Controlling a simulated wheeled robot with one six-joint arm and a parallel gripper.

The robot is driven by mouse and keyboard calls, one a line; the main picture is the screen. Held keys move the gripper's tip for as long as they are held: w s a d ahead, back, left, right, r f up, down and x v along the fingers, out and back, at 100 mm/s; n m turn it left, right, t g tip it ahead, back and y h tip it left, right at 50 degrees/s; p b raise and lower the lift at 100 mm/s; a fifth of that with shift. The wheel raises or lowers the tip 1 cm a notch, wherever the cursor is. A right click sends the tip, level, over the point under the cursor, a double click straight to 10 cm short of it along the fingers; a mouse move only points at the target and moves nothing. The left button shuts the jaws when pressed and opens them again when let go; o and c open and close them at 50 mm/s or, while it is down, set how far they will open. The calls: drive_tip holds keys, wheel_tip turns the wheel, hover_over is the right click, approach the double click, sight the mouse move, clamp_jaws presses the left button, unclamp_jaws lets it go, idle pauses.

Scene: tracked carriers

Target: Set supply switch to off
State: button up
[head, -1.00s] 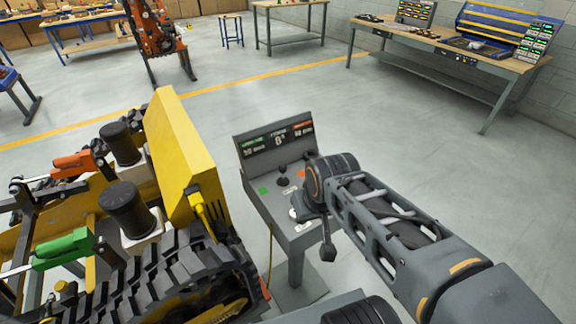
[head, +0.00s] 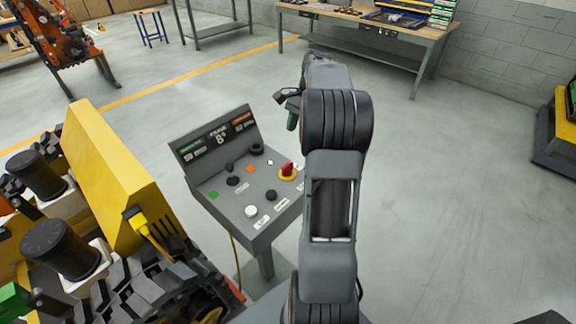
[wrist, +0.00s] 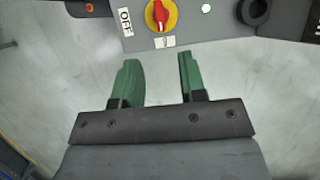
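The supply switch is a red rotary knob on a yellow round plate (head: 287,172) at the right side of the grey control panel (head: 212,185). It also shows at the top of the wrist view (wrist: 161,14), with an OFF label (wrist: 125,22) to its left and another small label below it. The knob's handle points roughly up and down in the wrist view, not towards OFF. My gripper (wrist: 157,72) is open and empty, its two green fingers apart, with bare floor behind them. The fingertips are short of the knob. In the head view the gripper (head: 291,112) is partly hidden by my arm.
The panel also holds a white button (head: 251,211), a black joystick (head: 232,179) and a black ring-shaped knob (head: 256,149). A yellow tracked carrier (head: 105,165) stands close on the left.

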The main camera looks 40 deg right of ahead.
sight(288, 164)
drive_tip(key=x, duration=1.3)
drive_tip(key=shift+f, duration=0.15)
clamp_jaws()
